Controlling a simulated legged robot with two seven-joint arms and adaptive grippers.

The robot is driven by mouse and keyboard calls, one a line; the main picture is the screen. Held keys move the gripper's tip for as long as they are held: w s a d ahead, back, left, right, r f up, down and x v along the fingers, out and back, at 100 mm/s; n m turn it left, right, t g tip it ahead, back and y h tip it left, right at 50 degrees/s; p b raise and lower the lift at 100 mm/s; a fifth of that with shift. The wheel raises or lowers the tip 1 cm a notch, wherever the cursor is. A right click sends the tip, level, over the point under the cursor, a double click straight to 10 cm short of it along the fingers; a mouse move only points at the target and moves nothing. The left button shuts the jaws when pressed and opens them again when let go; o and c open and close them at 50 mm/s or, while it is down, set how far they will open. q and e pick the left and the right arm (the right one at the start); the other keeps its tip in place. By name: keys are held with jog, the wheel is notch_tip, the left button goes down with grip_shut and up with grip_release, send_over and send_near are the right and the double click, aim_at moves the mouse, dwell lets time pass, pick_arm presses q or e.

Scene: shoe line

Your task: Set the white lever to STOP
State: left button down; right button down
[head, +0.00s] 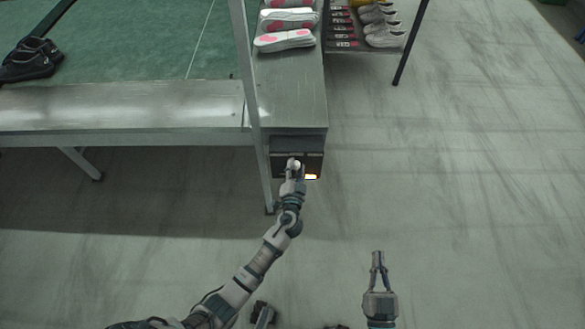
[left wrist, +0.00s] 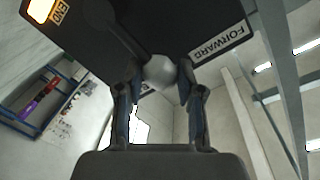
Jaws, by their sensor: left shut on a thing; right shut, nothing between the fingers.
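The white lever knob (head: 294,163) is at the front of a dark control box (head: 283,145) under the corner of the line. My left gripper (head: 292,174) is shut on it. In the left wrist view the rounded knob (left wrist: 160,72) sits between my two fingertips (left wrist: 160,80), at the end of a dark lever arm (left wrist: 125,35). A FORWARD label (left wrist: 218,42) is to the right of the knob. Another small label is mostly hidden behind the knob and fingers; I cannot read it. My right gripper (head: 378,258) is shut and empty, above the floor.
White and pink shoes (head: 285,40) are on the line's end, and a shoe rack (head: 365,45) is behind. Floor on the right is clear.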

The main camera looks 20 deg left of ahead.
pick_arm(q)
jog(key=shift+f, duration=0.25)
dwell(0.3)
jog(key=c, duration=0.8)
grip_release()
jog(key=shift+o, duration=0.4)
jog(key=shift+w, duration=0.1)
jog(key=shift+r, duration=0.1)
jog(key=shift+s+d, duration=0.15)
jog(key=shift+s, duration=0.2)
jog(key=f+v, duration=0.1)
jog(key=v, duration=1)
jog(key=shift+r, duration=0.4)
jog(key=shift+s, duration=0.1)
